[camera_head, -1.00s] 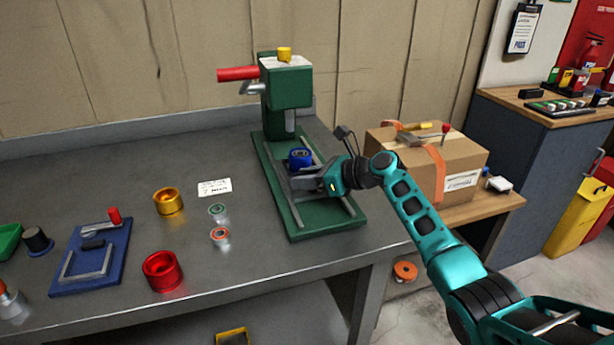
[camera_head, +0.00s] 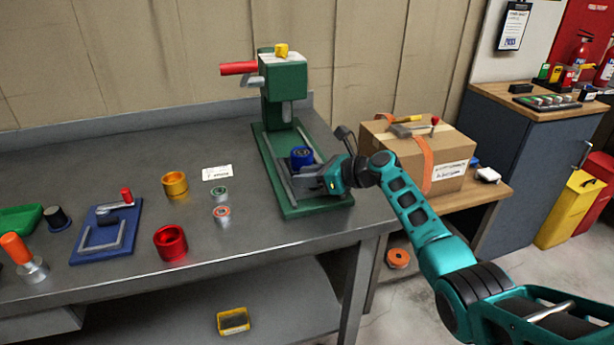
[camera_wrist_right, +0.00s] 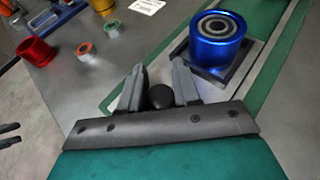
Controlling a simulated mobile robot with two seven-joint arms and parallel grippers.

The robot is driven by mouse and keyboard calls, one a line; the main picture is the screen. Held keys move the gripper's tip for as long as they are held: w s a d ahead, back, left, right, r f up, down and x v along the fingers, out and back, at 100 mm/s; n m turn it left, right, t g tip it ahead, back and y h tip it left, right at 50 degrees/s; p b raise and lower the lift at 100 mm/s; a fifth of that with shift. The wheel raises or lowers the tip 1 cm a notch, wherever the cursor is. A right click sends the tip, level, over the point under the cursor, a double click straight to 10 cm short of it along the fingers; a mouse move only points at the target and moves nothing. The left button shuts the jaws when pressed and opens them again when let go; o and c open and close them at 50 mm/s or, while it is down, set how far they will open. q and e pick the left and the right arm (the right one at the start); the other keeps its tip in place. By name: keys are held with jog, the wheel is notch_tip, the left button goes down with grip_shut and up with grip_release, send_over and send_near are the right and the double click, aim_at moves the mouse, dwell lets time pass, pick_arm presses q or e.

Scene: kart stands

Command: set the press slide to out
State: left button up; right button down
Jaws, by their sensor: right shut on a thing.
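The green press (camera_head: 287,85) stands at the back right of the grey bench, with a red handle (camera_head: 238,68). Its slide (camera_head: 305,178), a grey plate, sits on two rails near the front part of the green base (camera_head: 300,210). A blue cup (camera_head: 301,157) with a bearing in it stands on the slide, in front of the ram; it also shows in the right wrist view (camera_wrist_right: 215,50). My right gripper (camera_head: 322,180) is at the slide's front, its fingers around the black knob (camera_wrist_right: 160,97) and shut on it.
A brown box (camera_head: 415,160) stands right of the press, close to my right arm. A gold cup (camera_head: 174,185), a red cup (camera_head: 170,243), two small rings and a blue fixture (camera_head: 105,235) lie to the left. Bare bench lies in front of the press.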

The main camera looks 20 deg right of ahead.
jog(key=shift+s+a+f, duration=0.1)
jog(key=shift+s+f, duration=0.05)
jog(key=shift+f, duration=0.1)
jog(key=c, duration=1.2)
grip_release()
pick_arm(q)
jog(key=shift+s, duration=0.2)
pick_arm(e)
jog(key=shift+o, duration=0.2)
jog(key=shift+s+r, duration=0.1)
jog(key=shift+r, duration=0.05)
pick_arm(q)
jog(key=shift+s+f, duration=0.1)
pick_arm(e)
jog(key=shift+r, duration=0.1)
jog(key=shift+s+d+r, duration=0.25)
jog(key=shift+s+d, duration=0.05)
jog(key=shift+d, duration=0.2)
pick_arm(q)
jog(key=shift+r+p, duration=0.95)
pick_arm(e)
jog(key=v, duration=1.1)
jog(key=shift+s+d, duration=0.25)
jog(key=shift+s, duration=0.05)
jog(key=shift+r, duration=0.1)
